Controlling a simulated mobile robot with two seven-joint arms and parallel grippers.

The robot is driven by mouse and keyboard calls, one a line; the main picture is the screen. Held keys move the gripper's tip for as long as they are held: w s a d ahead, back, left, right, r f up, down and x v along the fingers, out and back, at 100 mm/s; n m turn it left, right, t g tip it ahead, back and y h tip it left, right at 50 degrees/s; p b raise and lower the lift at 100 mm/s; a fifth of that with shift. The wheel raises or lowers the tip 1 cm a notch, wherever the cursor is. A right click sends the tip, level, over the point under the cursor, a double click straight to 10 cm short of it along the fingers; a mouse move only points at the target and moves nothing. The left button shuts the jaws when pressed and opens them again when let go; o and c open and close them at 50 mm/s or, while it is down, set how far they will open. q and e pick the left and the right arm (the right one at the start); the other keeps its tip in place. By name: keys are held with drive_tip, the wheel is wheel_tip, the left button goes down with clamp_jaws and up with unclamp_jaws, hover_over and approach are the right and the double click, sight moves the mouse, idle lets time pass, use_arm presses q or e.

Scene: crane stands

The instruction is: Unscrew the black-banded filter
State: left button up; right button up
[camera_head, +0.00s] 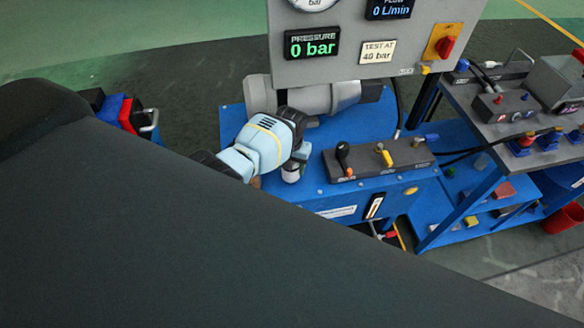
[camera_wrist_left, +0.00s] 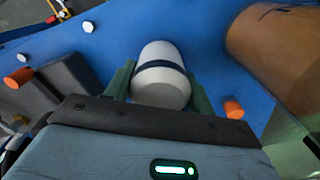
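The black-banded filter (camera_wrist_left: 160,88) is a white rounded cylinder with a dark band around it, seen in the left wrist view between my two green fingers. In the head view its white body (camera_head: 291,172) shows just below my left gripper (camera_head: 296,158), over the blue bench top. My left gripper (camera_wrist_left: 160,92) has a finger against each side of the filter, with no clear gap visible. The filter's lower end is partly hidden by the gripper's front edge. My right gripper is not in view.
A dark valve block (camera_head: 378,158) with levers stands right of the filter on the blue bench (camera_head: 330,200). A grey motor-like cylinder (camera_head: 325,98) lies behind. A gauge panel (camera_head: 365,40) reads 0 bar. A brown cylinder (camera_wrist_left: 275,50) and orange cap (camera_wrist_left: 233,107) are close beside the gripper.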

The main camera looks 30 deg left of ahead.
use_arm(q)
drive_tip(key=shift+c, duration=1.2)
drive_tip(key=shift+r, duration=0.15)
drive_tip(key=n, duration=0.4)
drive_tip(key=shift+n, duration=0.6)
drive_tip(key=shift+d+n, duration=0.1)
drive_tip(key=shift+n, duration=1)
drive_tip(key=n, duration=0.3)
drive_tip(key=shift+w+r, duration=0.1)
